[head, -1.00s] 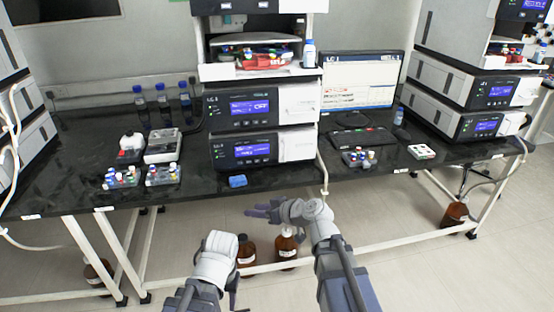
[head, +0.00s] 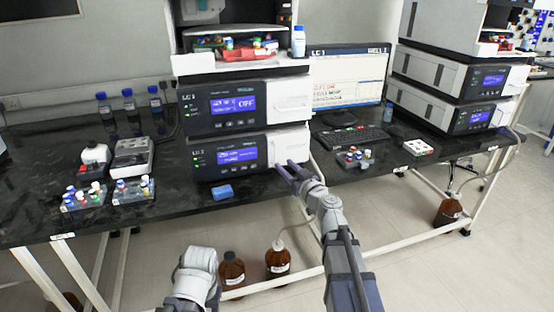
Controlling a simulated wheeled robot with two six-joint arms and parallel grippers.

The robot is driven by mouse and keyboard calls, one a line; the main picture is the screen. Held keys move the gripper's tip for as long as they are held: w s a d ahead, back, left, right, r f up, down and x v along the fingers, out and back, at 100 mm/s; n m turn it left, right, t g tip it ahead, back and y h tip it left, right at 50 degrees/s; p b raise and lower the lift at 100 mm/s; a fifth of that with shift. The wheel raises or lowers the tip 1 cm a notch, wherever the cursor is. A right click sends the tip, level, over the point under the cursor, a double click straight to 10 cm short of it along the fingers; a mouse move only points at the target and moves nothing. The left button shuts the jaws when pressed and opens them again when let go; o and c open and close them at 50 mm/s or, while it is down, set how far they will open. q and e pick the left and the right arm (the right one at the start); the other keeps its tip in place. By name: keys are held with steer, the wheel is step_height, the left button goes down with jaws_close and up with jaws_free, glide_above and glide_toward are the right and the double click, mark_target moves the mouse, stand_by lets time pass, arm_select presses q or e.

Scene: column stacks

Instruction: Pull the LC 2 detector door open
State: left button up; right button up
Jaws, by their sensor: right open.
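The LC 2 detector (head: 222,157) is the lower white-and-black module of the middle stack, with a blue screen. Its white door panel (head: 288,143) covers the right part of its front and looks closed. My right gripper (head: 285,168) is open, with its purple-grey fingers at the lower edge of this door. I cannot tell whether they touch it. My left arm (head: 195,276) shows at the bottom, in front of the bench, and its gripper fingers do not show.
The LC 1 module (head: 220,103) sits directly above. A blue block (head: 222,192) lies on the black bench (head: 150,225) in front of the stack. Brown bottles (head: 278,260) stand on the floor.

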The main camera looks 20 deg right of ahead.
steer(key=x, duration=0.6)
steer(key=shift+s, duration=0.1)
jaws_close()
stand_by(1.2)
